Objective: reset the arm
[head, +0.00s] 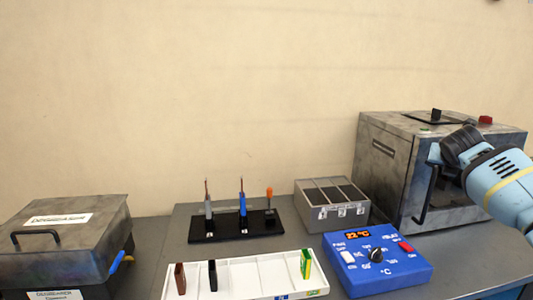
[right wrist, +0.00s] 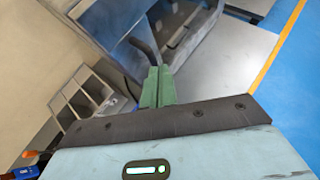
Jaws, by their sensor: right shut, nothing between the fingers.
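My right arm comes in from the right in the head view, its gripper (head: 437,153) in front of the grey metal machine (head: 385,165). In the right wrist view the green fingers (right wrist: 158,86) are together with nothing between them. The machine's dark curved handle (head: 426,198) hangs just below the gripper in the head view; in the right wrist view the handle (right wrist: 143,48) lies just beyond the fingertips. I cannot tell whether they touch. My left gripper is not in view.
A blue control box (head: 385,275) with a dial and a 22 °C display stands in front. A grey three-slot bin (head: 330,213), a black tool stand (head: 205,236), a white tray (head: 238,275) and a lidded metal box (head: 95,225) share the table.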

